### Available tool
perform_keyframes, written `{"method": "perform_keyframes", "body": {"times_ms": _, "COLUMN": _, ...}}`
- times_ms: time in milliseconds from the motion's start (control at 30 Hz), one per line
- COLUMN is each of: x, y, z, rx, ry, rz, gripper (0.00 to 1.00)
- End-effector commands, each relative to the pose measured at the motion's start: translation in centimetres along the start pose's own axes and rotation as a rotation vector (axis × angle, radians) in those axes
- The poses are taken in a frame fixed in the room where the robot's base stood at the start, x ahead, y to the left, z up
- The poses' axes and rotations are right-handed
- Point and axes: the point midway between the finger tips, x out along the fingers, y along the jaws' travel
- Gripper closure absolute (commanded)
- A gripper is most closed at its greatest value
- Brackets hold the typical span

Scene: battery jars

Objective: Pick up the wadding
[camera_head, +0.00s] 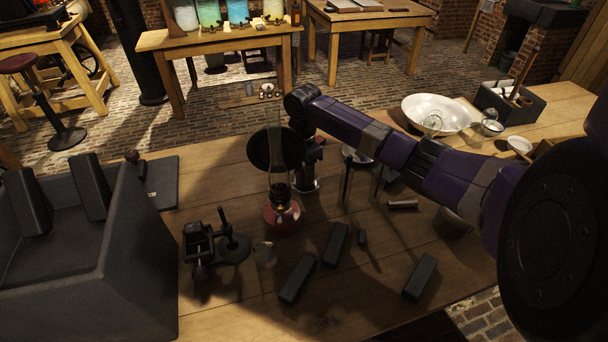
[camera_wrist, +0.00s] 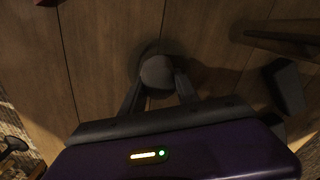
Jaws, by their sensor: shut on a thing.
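My gripper (camera_wrist: 157,84) is shut on a rounded grey lump, which looks like the wadding (camera_wrist: 157,71), between its two fingertips in the wrist view. A dark round shape, perhaps shadow, shows just behind the lump on the wooden tabletop. I cannot tell whether the lump is touching the table or lifted. In the head view my gripper (camera_head: 311,158) points down over the middle of the bench, behind a red-based lamp with a tall glass chimney (camera_head: 281,212). The wadding cannot be made out clearly there.
Dark blocks (camera_head: 297,278) lie on the near bench. A black clamp-like device (camera_head: 205,245) and a large dark box (camera_head: 130,260) stand left. A white basin (camera_head: 436,113) and a dark caddy (camera_head: 510,102) stand at the right back. A small metal cylinder (camera_head: 402,204) lies right of the gripper.

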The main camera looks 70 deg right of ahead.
Motion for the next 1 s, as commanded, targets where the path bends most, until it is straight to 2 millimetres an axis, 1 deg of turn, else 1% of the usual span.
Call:
{"method": "perform_keyframes", "body": {"times_ms": 167, "x": -1.1, "y": 0.1, "z": 0.0, "rx": 0.000, "ry": 0.000, "rz": 0.002, "gripper": 1.00}}
{"method": "perform_keyframes", "body": {"times_ms": 267, "x": -2.5, "y": 0.1, "z": 0.1, "rx": 0.000, "ry": -0.001, "rz": 0.003, "gripper": 1.00}}
{"method": "perform_keyframes", "body": {"times_ms": 367, "x": -4.5, "y": 0.1, "z": 0.1, "rx": -0.001, "ry": -0.001, "rz": 0.005, "gripper": 1.00}}
{"method": "perform_keyframes", "body": {"times_ms": 467, "x": -7.0, "y": 0.2, "z": 0.0, "rx": -0.002, "ry": -0.001, "rz": 0.006, "gripper": 1.00}}
{"method": "perform_keyframes", "body": {"times_ms": 600, "x": -11.1, "y": 0.1, "z": 0.0, "rx": -0.002, "ry": -0.002, "rz": 0.006, "gripper": 1.00}}
{"method": "perform_keyframes", "body": {"times_ms": 800, "x": -16.1, "y": 0.1, "z": 0.1, "rx": 0.000, "ry": -0.002, "rz": 0.004, "gripper": 1.00}}
{"method": "perform_keyframes", "body": {"times_ms": 900, "x": -17.9, "y": 0.0, "z": 0.1, "rx": -0.001, "ry": -0.003, "rz": 0.003, "gripper": 1.00}}
{"method": "perform_keyframes", "body": {"times_ms": 1000, "x": -19.1, "y": 0.1, "z": 0.1, "rx": -0.001, "ry": -0.002, "rz": 0.003, "gripper": 1.00}}
